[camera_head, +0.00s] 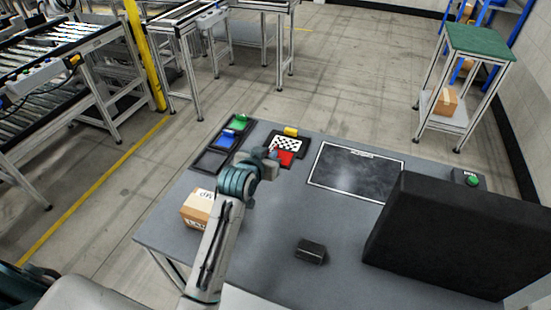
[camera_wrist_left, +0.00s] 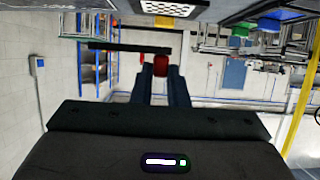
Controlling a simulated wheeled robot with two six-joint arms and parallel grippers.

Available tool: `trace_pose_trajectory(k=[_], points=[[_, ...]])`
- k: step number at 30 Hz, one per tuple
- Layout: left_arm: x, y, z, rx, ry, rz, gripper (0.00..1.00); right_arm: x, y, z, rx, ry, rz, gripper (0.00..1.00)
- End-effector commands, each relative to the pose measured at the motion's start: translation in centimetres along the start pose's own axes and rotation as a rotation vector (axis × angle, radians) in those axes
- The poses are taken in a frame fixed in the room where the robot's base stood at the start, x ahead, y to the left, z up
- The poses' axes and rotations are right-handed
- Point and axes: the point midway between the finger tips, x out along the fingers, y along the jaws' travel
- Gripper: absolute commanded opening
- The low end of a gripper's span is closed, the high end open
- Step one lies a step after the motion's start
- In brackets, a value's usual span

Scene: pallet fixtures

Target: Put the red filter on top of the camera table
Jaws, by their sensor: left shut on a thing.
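My left gripper (camera_head: 272,151) is shut on the red filter (camera_head: 285,158), in front of the black-and-white checkered board (camera_head: 287,144). In the left wrist view the red filter (camera_wrist_left: 161,66) sits between the two dark fingers of the gripper (camera_wrist_left: 161,75). That view appears upside down, with the checkered board (camera_wrist_left: 168,8) at the top. A dark, white-edged panel (camera_head: 352,172) lies on the grey table (camera_head: 270,215) right of the board. I cannot tell which part is called the camera table. My right gripper is not in view.
A black rack holds a green filter (camera_head: 240,122) and a blue filter (camera_head: 227,137). Its nearest slot (camera_head: 210,161) looks empty. A cardboard box (camera_head: 196,209), a small black block (camera_head: 311,251) and a large black box (camera_head: 460,235) stand on the table. A green-topped stand (camera_head: 481,41) is beyond.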

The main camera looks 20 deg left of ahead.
Motion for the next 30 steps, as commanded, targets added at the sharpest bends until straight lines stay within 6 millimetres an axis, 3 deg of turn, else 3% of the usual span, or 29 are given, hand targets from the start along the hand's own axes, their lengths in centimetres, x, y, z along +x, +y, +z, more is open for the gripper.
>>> trace_pose_trajectory(k=[4, 18, 30], points=[[1.0, 0.0, 2.6, 0.0, -0.006, 0.0, 0.0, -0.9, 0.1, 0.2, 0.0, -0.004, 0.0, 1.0], [3.0, 0.0, 7.8, 0.001, -0.002, -0.001, 0.0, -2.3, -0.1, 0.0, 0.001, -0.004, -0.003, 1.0], [3.3, 0.0, 8.3, 0.001, -0.001, -0.001, 0.0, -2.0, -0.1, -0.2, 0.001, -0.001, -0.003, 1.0]])
